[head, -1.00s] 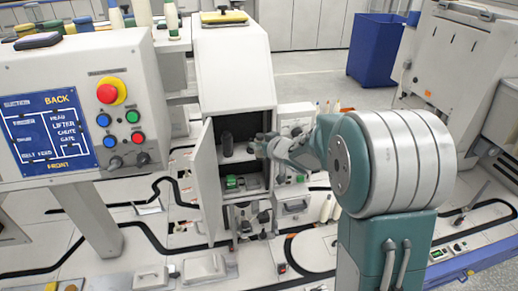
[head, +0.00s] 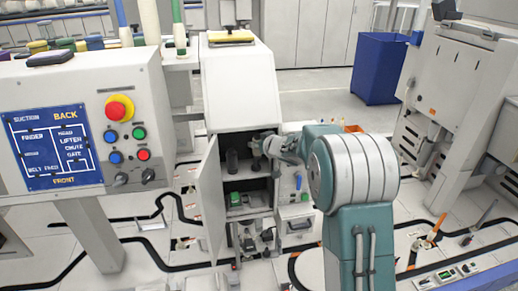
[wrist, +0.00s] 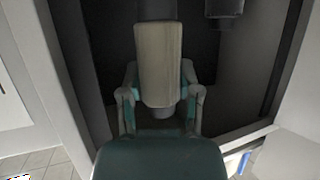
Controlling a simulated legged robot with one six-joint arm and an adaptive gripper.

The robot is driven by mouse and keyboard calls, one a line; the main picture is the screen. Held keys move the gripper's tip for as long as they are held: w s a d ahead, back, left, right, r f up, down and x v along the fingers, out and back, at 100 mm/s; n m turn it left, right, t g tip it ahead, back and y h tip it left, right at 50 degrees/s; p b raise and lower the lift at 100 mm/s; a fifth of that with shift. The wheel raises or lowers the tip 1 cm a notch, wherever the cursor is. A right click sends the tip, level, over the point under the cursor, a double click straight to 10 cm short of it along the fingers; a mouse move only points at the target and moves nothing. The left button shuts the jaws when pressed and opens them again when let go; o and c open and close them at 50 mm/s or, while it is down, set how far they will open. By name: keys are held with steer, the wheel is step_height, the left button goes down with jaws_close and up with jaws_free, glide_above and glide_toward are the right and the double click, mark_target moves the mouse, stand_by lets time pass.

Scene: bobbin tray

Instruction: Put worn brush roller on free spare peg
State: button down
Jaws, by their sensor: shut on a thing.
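My gripper (wrist: 160,100) has its two fingers on either side of a pale tan roller with a dark end, the worn brush roller (wrist: 158,62), and is shut on it. A dark cylindrical part sits behind the roller's far end; I cannot tell if they touch. In the head view my gripper (head: 268,147) is at the right side of the open cabinet's dark upper compartment, and the roller is too small to make out. A dark upright cylinder (head: 232,161) stands left of it on the shelf. Another dark cylinder (wrist: 223,8) shows in the wrist view. No free spare peg can be told for sure.
The cabinet's white door (head: 211,200) stands open on the left. A green item (head: 235,199) is in the lower compartment. A control panel (head: 80,125) stands at left, a blue bin (head: 380,68) at back right. Cabinet walls are close around my gripper.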

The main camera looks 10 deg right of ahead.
steer(key=w, duration=0.3)
steer(key=shift+w, duration=0.2)
steer(key=shift+s+f, duration=0.1)
steer(key=shift+f, duration=0.5)
steer(key=shift+f, duration=2.6)
stand_by(0.5)
steer(key=shift+c, duration=1.1)
jaws_free()
steer(key=shift+r, duration=0.1)
